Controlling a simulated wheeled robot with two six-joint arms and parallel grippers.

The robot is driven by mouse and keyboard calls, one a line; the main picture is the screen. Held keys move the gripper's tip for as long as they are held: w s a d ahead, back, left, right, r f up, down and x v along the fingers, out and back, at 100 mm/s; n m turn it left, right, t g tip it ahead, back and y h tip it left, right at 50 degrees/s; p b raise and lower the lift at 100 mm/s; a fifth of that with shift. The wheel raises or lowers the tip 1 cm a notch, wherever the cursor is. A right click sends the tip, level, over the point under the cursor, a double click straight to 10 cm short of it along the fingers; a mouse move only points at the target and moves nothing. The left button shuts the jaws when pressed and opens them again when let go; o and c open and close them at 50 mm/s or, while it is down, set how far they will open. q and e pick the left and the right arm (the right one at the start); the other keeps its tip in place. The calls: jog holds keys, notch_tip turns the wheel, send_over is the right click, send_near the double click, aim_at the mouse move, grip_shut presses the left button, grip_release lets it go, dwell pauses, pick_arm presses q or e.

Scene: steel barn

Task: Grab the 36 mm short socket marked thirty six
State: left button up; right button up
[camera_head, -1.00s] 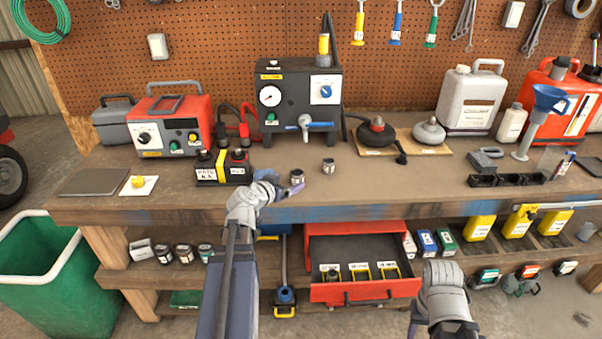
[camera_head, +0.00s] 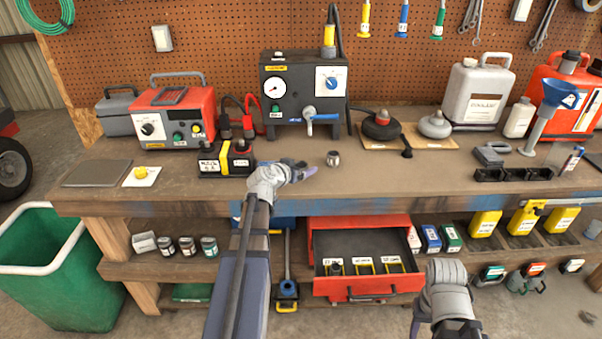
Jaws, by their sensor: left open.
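One short metal socket (camera_head: 333,158) stands on the bench top, right of centre. Its marking is too small to read. My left gripper (camera_head: 304,171) is open over the front part of the bench, just left of and nearer than this socket. A second small socket seen there earlier is now hidden by the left gripper; I cannot tell whether it is between the fingers. My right gripper (camera_head: 417,327) hangs low at the bottom edge, right of the drawer; its fingers are too little visible to judge.
The red drawer (camera_head: 364,287) below the bench stands open with a few labelled slots. A black battery-like box (camera_head: 226,160) is left of my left gripper. A gauge unit (camera_head: 300,95) stands behind.

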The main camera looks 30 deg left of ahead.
pick_arm(q)
jog(key=shift+w+f, duration=0.2)
jog(key=shift+w, duration=0.1)
jog(key=shift+s+r, duration=0.1)
grip_shut()
dwell(0.4)
